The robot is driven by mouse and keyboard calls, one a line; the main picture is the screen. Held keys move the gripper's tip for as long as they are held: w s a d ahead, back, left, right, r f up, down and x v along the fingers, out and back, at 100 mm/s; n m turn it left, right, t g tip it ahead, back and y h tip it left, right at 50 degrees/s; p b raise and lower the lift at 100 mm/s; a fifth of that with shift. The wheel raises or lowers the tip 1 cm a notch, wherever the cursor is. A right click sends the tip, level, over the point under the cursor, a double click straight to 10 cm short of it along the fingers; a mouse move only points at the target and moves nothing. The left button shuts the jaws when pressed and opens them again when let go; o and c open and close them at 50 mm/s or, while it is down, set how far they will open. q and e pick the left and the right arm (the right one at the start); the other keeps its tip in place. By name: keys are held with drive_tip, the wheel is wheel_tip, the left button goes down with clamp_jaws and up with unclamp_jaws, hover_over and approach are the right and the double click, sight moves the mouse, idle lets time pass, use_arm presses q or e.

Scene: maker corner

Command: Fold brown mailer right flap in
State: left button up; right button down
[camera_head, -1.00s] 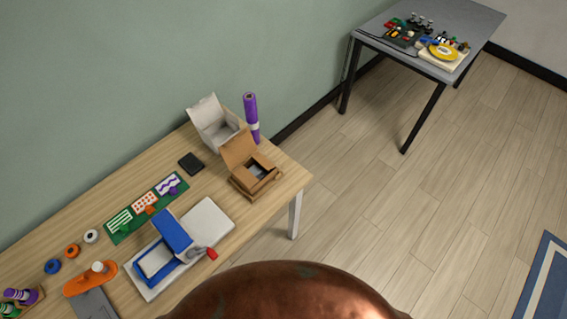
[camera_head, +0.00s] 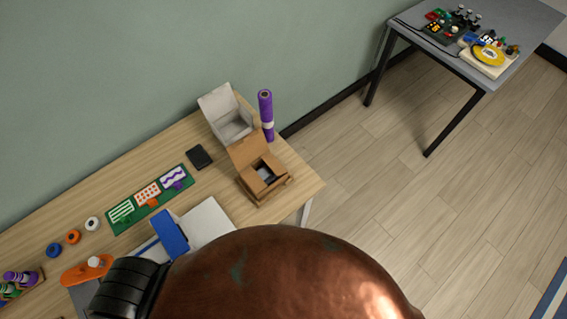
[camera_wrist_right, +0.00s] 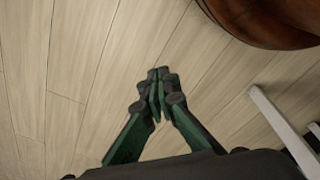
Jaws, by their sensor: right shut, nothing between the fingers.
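The brown mailer (camera_head: 248,152) is an open cardboard box near the right end of the wooden table in the head view. Its lid stands up at the back, and its side flaps show around the opening, with something grey inside. I cannot tell exactly how the right flap is angled. My right gripper (camera_wrist_right: 159,76) shows in the right wrist view, shut and empty above the wooden floor, away from the mailer. My left gripper is not in view.
A white open box (camera_head: 229,118) and a purple roll (camera_head: 266,112) stand behind the mailer. A black pad (camera_head: 199,157), a green board with patterned cards (camera_head: 124,228) and a blue press part (camera_head: 170,234) lie to the left. A grey table (camera_head: 459,60) stands far right.

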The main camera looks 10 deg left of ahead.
drive_tip(key=w+a+r+t, duration=0.1)
drive_tip(key=w+r, duration=0.4)
drive_tip(key=r, duration=0.6)
drive_tip(key=w+a+r+t, duration=0.1)
drive_tip(key=w+r, duration=0.4)
drive_tip(key=r, duration=0.6)
drive_tip(key=w+r+t, duration=0.1)
drive_tip(key=w+r, duration=0.4)
drive_tip(key=r, duration=0.6)
wheel_tip(320, 180, up, 20)
drive_tip(key=n+t+y+b, duration=0.1)
drive_tip(key=n+t+y, duration=0.35)
drive_tip(key=y, duration=0.95)
hover_over(277, 169)
drive_tip(key=w+d, duration=0.1)
drive_tip(key=shift+w+d+r+n+g, duration=0.15)
drive_tip(key=shift+r+n+g, duration=0.1)
drive_tip(key=shift+g, duration=0.2)
drive_tip(key=f, duration=0.2)
drive_tip(key=s+a+f, duration=0.1)
drive_tip(key=shift+h+b, duration=0.3)
drive_tip(key=shift+b, duration=0.1)
drive_tip(key=shift+s+a+f, duration=0.15)
drive_tip(key=shift+a+f, duration=0.05)
drive_tip(key=shift+f, duration=0.2)
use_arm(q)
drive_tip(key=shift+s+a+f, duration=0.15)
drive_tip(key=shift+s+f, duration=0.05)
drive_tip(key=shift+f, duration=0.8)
